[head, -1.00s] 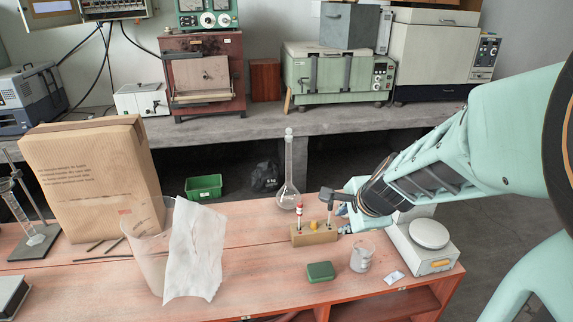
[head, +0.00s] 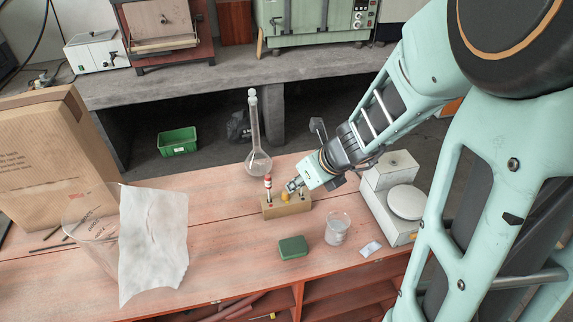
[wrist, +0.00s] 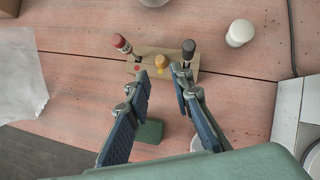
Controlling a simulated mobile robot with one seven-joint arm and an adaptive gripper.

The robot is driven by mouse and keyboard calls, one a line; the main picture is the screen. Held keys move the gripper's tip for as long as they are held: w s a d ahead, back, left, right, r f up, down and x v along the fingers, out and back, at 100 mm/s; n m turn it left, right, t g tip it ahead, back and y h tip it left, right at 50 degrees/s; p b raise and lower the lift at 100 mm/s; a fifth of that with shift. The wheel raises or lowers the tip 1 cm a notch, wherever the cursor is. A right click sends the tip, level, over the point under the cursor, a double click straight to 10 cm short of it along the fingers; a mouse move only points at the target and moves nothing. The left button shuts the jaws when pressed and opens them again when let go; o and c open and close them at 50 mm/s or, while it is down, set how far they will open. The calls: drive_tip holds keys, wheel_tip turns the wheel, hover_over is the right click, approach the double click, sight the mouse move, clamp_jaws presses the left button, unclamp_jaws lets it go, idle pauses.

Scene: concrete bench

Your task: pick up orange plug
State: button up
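The orange plug (head: 285,197) stands upright in the middle of a wooden block (head: 272,212) on the bench. In the wrist view the plug (wrist: 160,62) lies just beyond and between my fingertips, apart from them. My gripper (wrist: 162,80) is open and empty, pointing down at the block. In the head view my gripper (head: 291,186) is right above the plug and partly overlaps the block. A red-and-white capped piece (wrist: 122,44) stands on the plug's left, and a dark-handled piece (wrist: 188,48) on its right.
A glass flask (head: 258,160) stands behind the block. A green box (head: 292,247) and a beaker (head: 337,230) are in front of it. A scale (head: 405,203) stands on the right. A white rounded object (wrist: 240,33) stands right of the block. A white cloth (head: 153,245) hangs left.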

sight(285, 192)
drive_tip(key=b+x, duration=0.3)
drive_tip(key=x, duration=0.5)
drive_tip(key=shift+s+f, duration=0.1)
drive_tip(key=shift+s, duration=0.1)
drive_tip(key=shift+w+a+f+b, duration=0.15)
drive_tip(key=shift+w+f+b, duration=0.2)
drive_tip(key=shift+f, duration=0.1)
drive_tip(key=shift+r, duration=0.1)
drive_tip(key=shift+c, duration=0.7)
drive_tip(key=shift+c, duration=1.2)
drive_tip(key=shift+r+p, duration=0.15)
drive_tip(key=shift+p, duration=0.15)
